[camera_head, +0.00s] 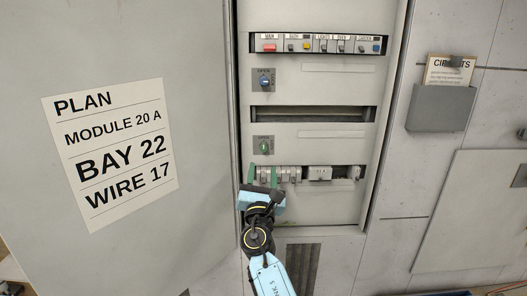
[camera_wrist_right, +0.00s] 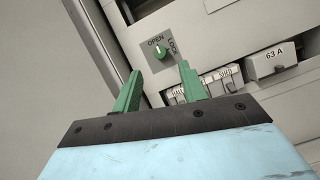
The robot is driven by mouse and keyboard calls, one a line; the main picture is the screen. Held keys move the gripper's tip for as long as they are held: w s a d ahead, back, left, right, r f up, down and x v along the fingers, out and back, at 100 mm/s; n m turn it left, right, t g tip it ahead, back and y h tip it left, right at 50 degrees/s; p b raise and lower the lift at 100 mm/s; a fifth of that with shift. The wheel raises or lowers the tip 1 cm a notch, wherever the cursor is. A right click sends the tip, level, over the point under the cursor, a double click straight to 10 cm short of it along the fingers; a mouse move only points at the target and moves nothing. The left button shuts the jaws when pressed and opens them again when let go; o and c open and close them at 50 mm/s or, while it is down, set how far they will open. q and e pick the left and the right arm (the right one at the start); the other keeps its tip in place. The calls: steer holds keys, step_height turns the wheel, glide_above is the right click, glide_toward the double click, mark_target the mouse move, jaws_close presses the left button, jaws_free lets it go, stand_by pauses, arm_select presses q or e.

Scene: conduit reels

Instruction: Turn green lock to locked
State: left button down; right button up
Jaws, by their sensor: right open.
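The green lock (camera_head: 264,146) is a small round knob on a grey plate on the cabinet front, below a slot. In the right wrist view the green lock (camera_wrist_right: 160,53) has the word OPEN above it and a second label at its right, only partly readable. Its pale mark seems to point toward OPEN. My right gripper (camera_head: 262,174) has green fingers and is open and empty, just below the lock in the head view. In the right wrist view the gripper (camera_wrist_right: 160,70) has the lock beyond and between its fingertips, apart from them. My left gripper is not seen.
A blue lock (camera_head: 264,82) sits higher on the panel. A row of breakers (camera_head: 318,174) lies beside my right gripper, and labelled switches (camera_head: 318,45) are at the top. The open cabinet door (camera_head: 205,70) with a plan sheet (camera_head: 110,150) stands at left. A document holder (camera_head: 441,108) hangs at right.

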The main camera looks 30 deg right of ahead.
mark_target(264, 149)
steer(key=x, duration=0.7)
steer(key=shift+w+d+r+p, duration=0.1)
steer(key=shift+w+d+p, duration=0.1)
steer(key=shift+w+p, duration=0.1)
steer(key=shift+c, duration=0.2)
jaws_close()
